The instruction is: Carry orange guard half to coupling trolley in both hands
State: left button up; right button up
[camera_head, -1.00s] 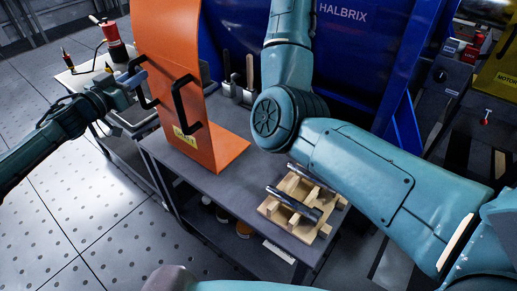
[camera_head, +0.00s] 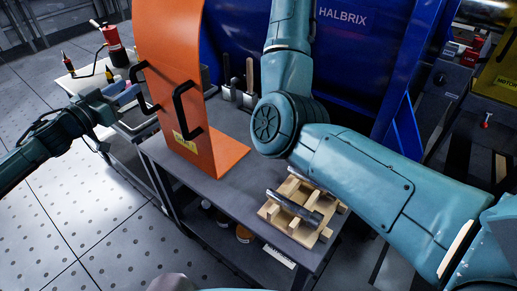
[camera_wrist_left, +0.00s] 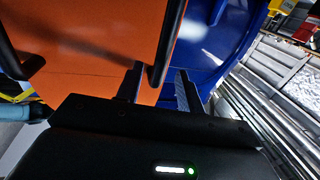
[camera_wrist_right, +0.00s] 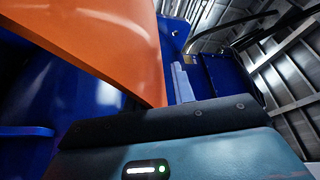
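The orange guard half (camera_head: 172,60) stands upright on a grey trolley top (camera_head: 230,193), its foot flat on the surface. It has two black handles, a left one (camera_head: 146,88) and a right one (camera_head: 186,110), and a yellow label. My left gripper (camera_head: 132,93) is beside the left handle. In the left wrist view its fingers (camera_wrist_left: 160,88) are apart, with a black handle bar (camera_wrist_left: 168,45) reaching between them in the picture; contact is unclear. My right gripper is out of the head view. In its wrist view a finger (camera_wrist_right: 181,82) shows beside the guard's orange edge (camera_wrist_right: 110,45); the other may be hidden.
A wooden cradle (camera_head: 293,222) with metal bars sits at the trolley's front right. Upright tools (camera_head: 229,85) stand behind the guard. A blue housing (camera_head: 345,60) closes the back. A side table with a red canister (camera_head: 113,42) is at left. Open floor lies at lower left.

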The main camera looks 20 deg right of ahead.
pick_arm(q)
jog(key=v, duration=0.8)
pick_arm(e)
jog(key=v, duration=1.2)
pick_arm(q)
jog(key=shift+s, duration=0.1)
